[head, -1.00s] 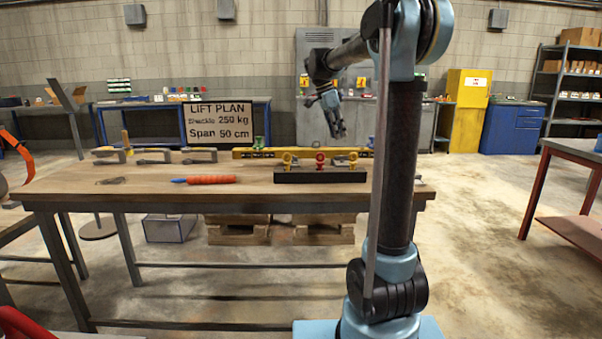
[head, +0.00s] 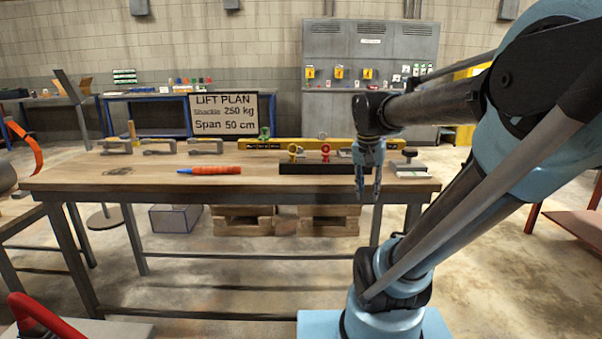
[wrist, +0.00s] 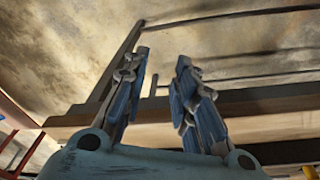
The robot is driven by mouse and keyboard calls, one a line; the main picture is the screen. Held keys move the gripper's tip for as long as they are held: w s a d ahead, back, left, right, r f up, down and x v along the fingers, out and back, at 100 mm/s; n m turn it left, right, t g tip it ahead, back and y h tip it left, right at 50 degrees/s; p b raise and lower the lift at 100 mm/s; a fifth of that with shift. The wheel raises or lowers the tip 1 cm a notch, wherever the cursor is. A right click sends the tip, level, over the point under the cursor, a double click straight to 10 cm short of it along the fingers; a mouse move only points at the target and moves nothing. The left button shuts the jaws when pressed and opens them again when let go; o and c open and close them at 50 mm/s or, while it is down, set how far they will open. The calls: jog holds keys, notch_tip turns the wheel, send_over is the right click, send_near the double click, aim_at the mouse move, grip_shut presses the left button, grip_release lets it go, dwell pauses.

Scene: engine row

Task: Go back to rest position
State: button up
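My gripper (head: 368,194) hangs pointing down at the front of the wooden workbench (head: 150,186), right of its middle, in the head view. Its fingers are apart with nothing between them; the wrist view also shows the gripper (wrist: 162,57) open and empty, with the bench edge (wrist: 262,105) and concrete floor behind it. My arm is bent, with its elbow at the upper right of the head view. A black block (head: 290,168) with a yellow shackle (head: 293,151) and a red shackle (head: 326,151) stands on the bench behind and left of the gripper.
An orange-handled tool (head: 212,170) and several clamps (head: 160,147) lie on the bench. A yellow level (head: 268,144) and the lift plan sign (head: 224,115) stand behind. Another clamp (head: 409,165) is right of the gripper.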

jog(key=s+f+n+y, duration=0.1)
jog(key=s+f+n, duration=0.4)
jog(key=s+f, duration=0.5)
notch_tip(320, 180, down, 3)
jog(key=shift+s+a+f+t, duration=0.1)
jog(key=shift+s+a+t, duration=0.2)
jog(key=shift+a+t, duration=0.15)
jog(key=shift+w+f, duration=0.15)
jog(key=shift+w, duration=0.25)
